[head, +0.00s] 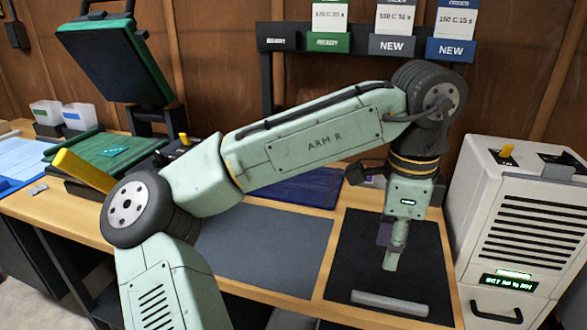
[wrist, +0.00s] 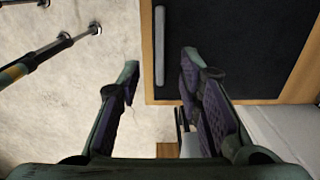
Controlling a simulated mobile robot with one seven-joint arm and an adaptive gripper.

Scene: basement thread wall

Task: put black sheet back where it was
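A black sheet (head: 430,262) lies flat on the right part of the wooden table, with a pale grey bar (head: 390,303) across its near end. In the wrist view the black surface (wrist: 245,45) fills the upper right, and the bar (wrist: 159,45) runs along its left side. My gripper (head: 392,258) points down and appears in front of the sheet in the head view; its height above it is hard to tell. In the wrist view my gripper (wrist: 160,85) has its fingers well apart with nothing between them, the left one over floor.
A grey sheet (head: 275,240) and a dark blue panel (head: 310,187) lie left of the black sheet. A white vented machine (head: 535,225) stands close on the right. A rack with labelled cards (head: 390,45) is at the back. Bare floor (wrist: 60,110) lies beyond the table edge.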

